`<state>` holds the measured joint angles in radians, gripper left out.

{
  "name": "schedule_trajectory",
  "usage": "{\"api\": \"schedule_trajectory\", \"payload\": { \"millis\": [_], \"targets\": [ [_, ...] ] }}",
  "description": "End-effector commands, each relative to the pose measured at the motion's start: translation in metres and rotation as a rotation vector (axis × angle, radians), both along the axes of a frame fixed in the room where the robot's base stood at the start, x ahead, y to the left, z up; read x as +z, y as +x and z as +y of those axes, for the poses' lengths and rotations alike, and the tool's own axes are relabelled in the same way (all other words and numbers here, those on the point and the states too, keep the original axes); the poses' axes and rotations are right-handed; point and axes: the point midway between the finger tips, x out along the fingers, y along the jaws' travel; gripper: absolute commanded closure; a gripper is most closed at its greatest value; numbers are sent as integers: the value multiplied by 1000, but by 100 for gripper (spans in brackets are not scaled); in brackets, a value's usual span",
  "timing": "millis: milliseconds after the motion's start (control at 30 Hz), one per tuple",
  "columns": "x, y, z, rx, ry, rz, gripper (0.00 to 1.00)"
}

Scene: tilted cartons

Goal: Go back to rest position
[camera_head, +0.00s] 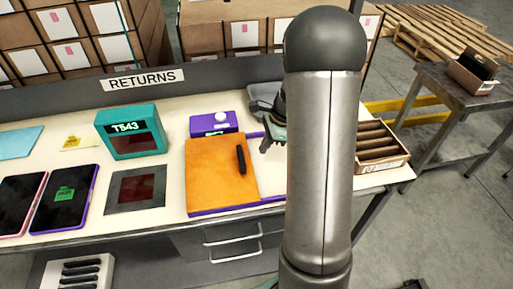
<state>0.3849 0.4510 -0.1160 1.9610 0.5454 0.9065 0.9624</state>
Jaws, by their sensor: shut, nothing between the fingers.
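My arm fills the middle right of the head view and hides part of the table. My gripper (272,142) shows partly at the left edge of the arm, above the right part of the white-topped table (172,184). Its fingers point down and left, close to the right side of the orange folder or pad (208,178). It is shut and holds nothing. The exact gap between it and the table is hard to tell.
A black marker-like item (241,160) lies on the orange pad. A teal T543 box (132,132), a purple device (213,123), tablets (66,198) and a carton with brown dividers (380,150) share the table. A side table (452,92) and pallets (440,35) stand right.

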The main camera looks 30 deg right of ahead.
Motion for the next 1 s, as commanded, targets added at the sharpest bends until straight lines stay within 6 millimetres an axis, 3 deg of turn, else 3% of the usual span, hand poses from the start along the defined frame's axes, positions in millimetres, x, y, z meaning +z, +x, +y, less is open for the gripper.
{"api": "schedule_trajectory", "payload": {
  "millis": [100,300,500,700,767,867,1000],
  "targets": [
    [30,0,-11,1,-6,-10,100],
    [65,-5,-25,0,-5,-9,100],
    [81,-7,-31,1,-6,-5,100],
    [84,-8,-30,10,-7,-7,100],
    [87,-12,-22,52,-16,-18,100],
    [97,-29,11,238,-55,-58,100],
    [109,-82,77,711,-154,-155,100]
  ]
}}
